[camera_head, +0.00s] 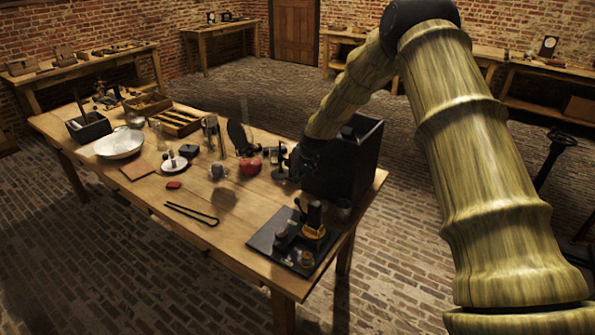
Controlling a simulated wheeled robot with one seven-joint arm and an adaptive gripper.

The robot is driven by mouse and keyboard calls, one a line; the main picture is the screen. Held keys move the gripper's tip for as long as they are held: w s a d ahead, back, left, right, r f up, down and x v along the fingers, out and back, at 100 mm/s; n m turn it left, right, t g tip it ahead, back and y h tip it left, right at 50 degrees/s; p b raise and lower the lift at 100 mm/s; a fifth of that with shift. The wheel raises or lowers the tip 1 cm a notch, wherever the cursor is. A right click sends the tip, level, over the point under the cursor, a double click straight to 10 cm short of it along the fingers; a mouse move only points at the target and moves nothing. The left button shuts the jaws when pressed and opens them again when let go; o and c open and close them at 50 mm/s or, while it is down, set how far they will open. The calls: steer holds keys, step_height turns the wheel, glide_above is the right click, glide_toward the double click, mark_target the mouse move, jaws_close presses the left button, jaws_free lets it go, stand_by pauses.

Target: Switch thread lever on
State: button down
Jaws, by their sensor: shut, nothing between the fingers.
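My gripper (300,164) is a small dark shape at the end of my arm, over the right part of the wooden table. It is shut and seems empty. It is beside the open black box and left of it; whether it touches anything I cannot tell. A black board (268,243) with dark and brass-coloured fittings (314,229) lies at the table's front right corner, nearer the camera than my gripper. A thread lever cannot be made out for certain at this size. Small dark upright parts (280,160) stand just left of my gripper.
The wooden table (240,232) also holds the black box (357,160), a red object (250,166), black tongs (190,213), a white bowl (119,143) and a partitioned tray (178,121). Bare wood lies between the tongs and the board. My arm covers the right side.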

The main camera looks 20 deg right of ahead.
step_height(320, 180, down, 7)
steer(key=p, duration=0.5)
steer(key=shift+s+a+r, duration=0.15)
steer(key=shift+s+a, duration=0.2)
stand_by(0.4)
stand_by(0.3)
steer(key=shift+b, duration=0.45)
